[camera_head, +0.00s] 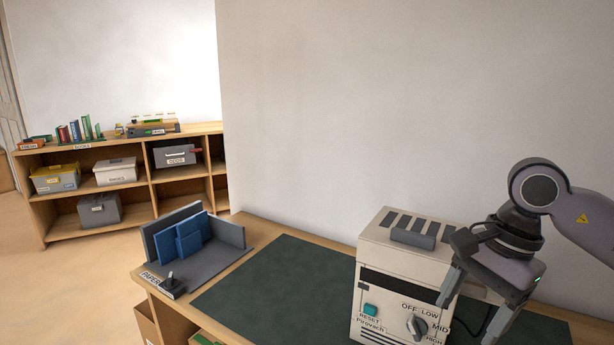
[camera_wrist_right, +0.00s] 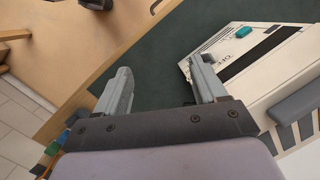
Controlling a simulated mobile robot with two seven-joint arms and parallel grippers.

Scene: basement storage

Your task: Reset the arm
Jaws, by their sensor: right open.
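My right gripper (camera_head: 466,318) is open and empty. It hangs in front of the right part of a white machine (camera_head: 385,265) in the head view. In the wrist view its two fingers (camera_wrist_right: 161,66) are spread apart over the dark green mat, with nothing between them. The machine has a teal button (camera_head: 370,310) marked RESET and a grey dial (camera_head: 416,325) marked OFF, LOW, MID and HIGH. It also shows in the wrist view (camera_wrist_right: 285,75), right of the fingers. My left gripper is not in view.
The machine stands on a green mat (camera_head: 245,290) on a wooden desk. A grey organizer (camera_head: 225,258) with blue folders, labelled PAPER, is at the desk's left end. A wooden shelf (camera_head: 135,147) with bins and books is further back. The mat left of the machine is clear.

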